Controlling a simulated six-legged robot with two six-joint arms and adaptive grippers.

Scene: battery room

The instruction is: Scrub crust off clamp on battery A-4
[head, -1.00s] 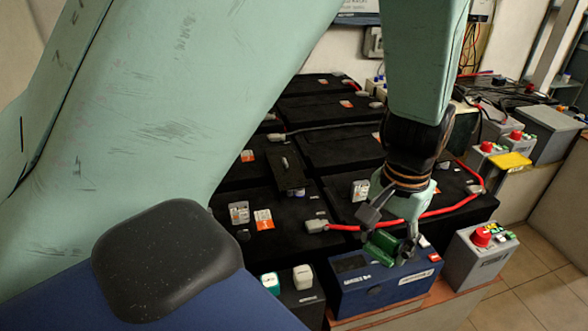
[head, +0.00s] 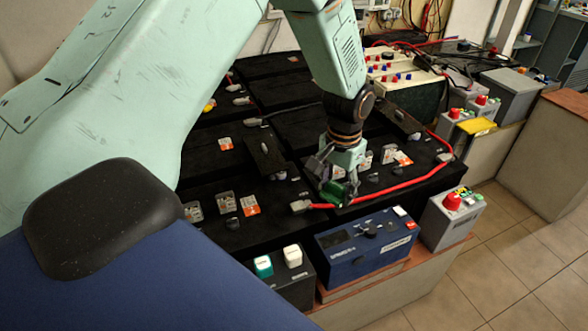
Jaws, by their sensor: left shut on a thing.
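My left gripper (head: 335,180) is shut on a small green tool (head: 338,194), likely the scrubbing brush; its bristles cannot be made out. The gripper points down over the front row of black batteries (head: 270,215), close to the red cable (head: 390,190). A grey clamp (head: 301,206) sits at the cable's left end, just left of the green tool; they look apart. Another clamp (head: 445,157) is at its right end. Crust is too small to tell, and I cannot read which battery is A-4. My right gripper is not in view.
A blue instrument box (head: 367,247) stands in front of the batteries. A grey box with a red knob (head: 452,215) is to its right, and a black box with green and white caps (head: 285,277) to its left. Tiled floor (head: 520,250) is clear at right.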

